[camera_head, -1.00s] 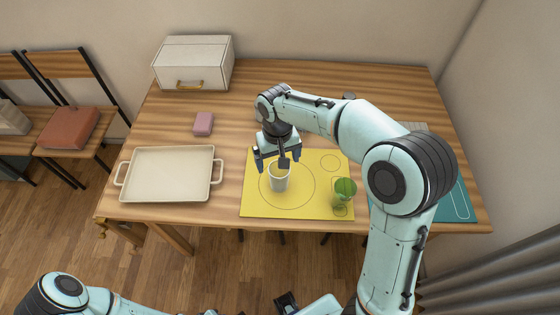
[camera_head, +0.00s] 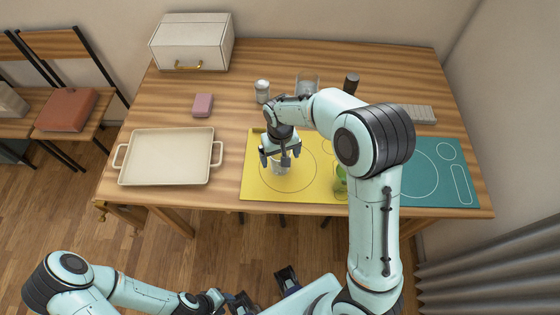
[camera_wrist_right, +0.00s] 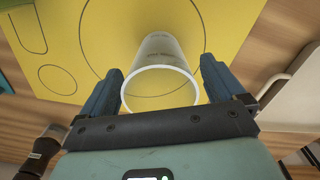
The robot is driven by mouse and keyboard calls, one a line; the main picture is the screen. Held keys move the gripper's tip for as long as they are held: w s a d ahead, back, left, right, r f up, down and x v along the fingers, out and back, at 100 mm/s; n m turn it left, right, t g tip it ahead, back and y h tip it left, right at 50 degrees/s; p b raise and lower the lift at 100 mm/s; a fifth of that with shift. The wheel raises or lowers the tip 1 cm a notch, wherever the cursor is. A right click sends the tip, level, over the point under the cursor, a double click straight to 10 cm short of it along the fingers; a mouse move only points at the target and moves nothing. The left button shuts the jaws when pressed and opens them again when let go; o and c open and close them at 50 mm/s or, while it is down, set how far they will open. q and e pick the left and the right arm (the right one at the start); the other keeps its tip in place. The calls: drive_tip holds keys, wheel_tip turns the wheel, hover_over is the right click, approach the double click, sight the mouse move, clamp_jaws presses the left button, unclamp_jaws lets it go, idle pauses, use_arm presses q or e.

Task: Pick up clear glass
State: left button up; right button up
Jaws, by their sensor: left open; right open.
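A see-through glass (camera_head: 280,169) with a pale rim stands on the yellow mat (camera_head: 260,190), partly hidden by my right gripper. My right gripper (camera_head: 281,158) is open, pointing down over it. In the right wrist view the glass (camera_wrist_right: 160,88) sits between the two open fingers (camera_wrist_right: 162,72), with a visible gap on each side. Another clear glass (camera_head: 307,82) stands at the back of the table, partly behind my right arm. My left gripper (camera_head: 264,291) is open and empty, low in front of the table.
A green cup (camera_head: 340,180) on the mat is partly hidden by my right arm. A cream tray (camera_head: 166,157), pink block (camera_head: 203,105), shaker (camera_head: 262,91), dark bottle (camera_head: 351,84) and white box (camera_head: 190,42) stand around. A teal mat (camera_head: 440,172) lies to the right.

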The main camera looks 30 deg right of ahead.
wheel_tip(320, 180, down, 2)
drive_tip(key=shift+f, duration=0.15)
drive_tip(key=c, duration=1.2)
drive_tip(key=shift+w, duration=0.1)
use_arm(q)
drive_tip(key=r+p, duration=0.1)
drive_tip(key=w+r+p, duration=0.1)
drive_tip(key=shift+w+r, duration=0.2)
drive_tip(key=shift+r, duration=0.1)
use_arm(e)
wheel_tip(320, 180, up, 20)
drive_tip(key=shift+r, duration=0.1)
